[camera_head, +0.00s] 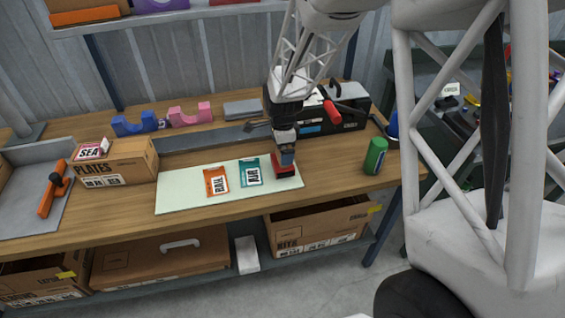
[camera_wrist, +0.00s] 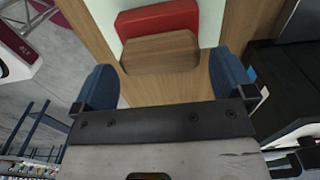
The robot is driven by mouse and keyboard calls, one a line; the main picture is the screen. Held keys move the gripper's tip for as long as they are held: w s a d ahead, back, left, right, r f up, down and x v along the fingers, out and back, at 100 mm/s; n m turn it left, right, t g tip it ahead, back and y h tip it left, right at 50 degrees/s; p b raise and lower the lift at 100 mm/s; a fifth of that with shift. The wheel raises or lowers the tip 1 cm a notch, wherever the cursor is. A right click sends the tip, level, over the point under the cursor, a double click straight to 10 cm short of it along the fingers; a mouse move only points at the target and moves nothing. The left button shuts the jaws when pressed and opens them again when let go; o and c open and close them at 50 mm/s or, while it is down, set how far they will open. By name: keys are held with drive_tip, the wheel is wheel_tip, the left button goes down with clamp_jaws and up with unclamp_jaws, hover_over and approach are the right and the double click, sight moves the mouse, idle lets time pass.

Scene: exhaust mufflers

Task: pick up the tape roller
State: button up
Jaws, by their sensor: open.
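My gripper (camera_head: 287,152) is low over the right end of the pale green mat (camera_head: 180,199). A small red object (camera_head: 284,169) is right below it, partly hidden by the fingers. In the wrist view, my gripper (camera_wrist: 163,85) has its two blue fingertips wide apart. The red body (camera_wrist: 158,18) and a wooden block-like part (camera_wrist: 160,53) of this object show ahead of and between them, with no clear contact. It is the likeliest tape roller, but no roller or tape is clearly visible on it.
An orange packet (camera_head: 216,181) and a teal packet (camera_head: 251,171) lie on the mat. A green can (camera_head: 375,156) stands right. A black toolbox (camera_head: 335,121) is close behind my gripper. Blue (camera_head: 134,123) and pink (camera_head: 190,115) holders are at the back. A cardboard box (camera_head: 118,161) stands left.

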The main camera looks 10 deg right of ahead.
drive_tip(key=shift+f, duration=2.2)
drive_tip(key=c, duration=0.7)
